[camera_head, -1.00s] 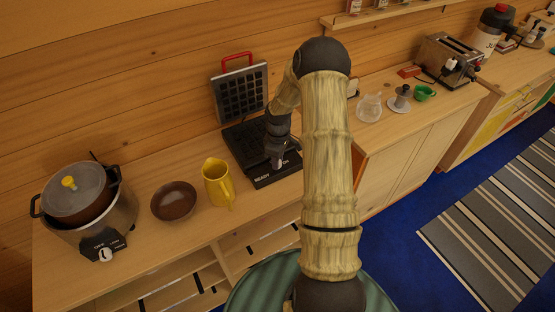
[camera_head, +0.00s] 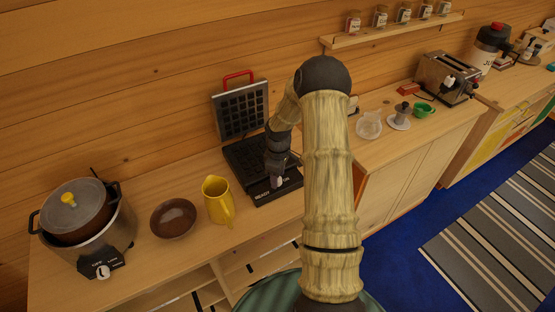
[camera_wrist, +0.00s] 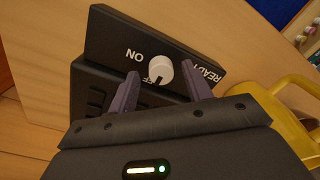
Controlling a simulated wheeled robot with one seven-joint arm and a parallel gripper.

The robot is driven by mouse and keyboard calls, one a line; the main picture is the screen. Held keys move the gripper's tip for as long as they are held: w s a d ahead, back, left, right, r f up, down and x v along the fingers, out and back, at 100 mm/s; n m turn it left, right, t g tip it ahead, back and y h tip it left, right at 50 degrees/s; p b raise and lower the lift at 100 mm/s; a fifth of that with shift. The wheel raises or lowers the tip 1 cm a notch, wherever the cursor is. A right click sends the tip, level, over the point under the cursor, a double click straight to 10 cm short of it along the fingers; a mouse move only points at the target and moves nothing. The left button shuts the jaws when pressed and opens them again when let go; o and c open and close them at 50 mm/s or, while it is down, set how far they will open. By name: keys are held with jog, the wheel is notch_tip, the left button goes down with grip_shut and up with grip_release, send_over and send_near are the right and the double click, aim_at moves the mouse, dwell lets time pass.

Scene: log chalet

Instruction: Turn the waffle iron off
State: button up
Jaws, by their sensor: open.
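The black waffle iron (camera_head: 234,155) stands on the wooden counter with its lid raised, a red handle on top and grid plates showing. Its white round knob (camera_wrist: 159,72) sits on the front panel, with "ON", a partly hidden "OFF" and "READY" printed around it. The knob's dark mark points toward the "OFF" side. My gripper (camera_head: 276,181) is over the front panel. In the wrist view my gripper (camera_wrist: 163,88) is open, its two dark fingers on either side of the knob. I cannot tell whether they touch it.
A yellow jug (camera_head: 218,201) stands just left of the waffle iron, close to my gripper. A brown bowl (camera_head: 173,217) and a slow cooker (camera_head: 90,235) are further left. A glass jar (camera_head: 369,125), a green cup (camera_head: 423,110) and a toaster (camera_head: 446,77) stand to the right.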

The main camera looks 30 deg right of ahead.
notch_tip(320, 180, up, 17)
jog(key=b, duration=0.3)
jog(key=shift+w+d, duration=0.15)
jog(key=shift+w, duration=0.05)
dwell(0.4)
jog(key=s+a+m+t, duration=0.2)
jog(key=s+a+m, duration=0.6)
jog(key=s+a, duration=0.8)
jog(key=s+f, duration=0.1)
jog(key=s, duration=0.2)
jog(key=shift+s+t, duration=0.2)
jog(key=shift+t, duration=0.2)
jog(key=shift+w, duration=0.1)
jog(key=shift+s, duration=0.2)
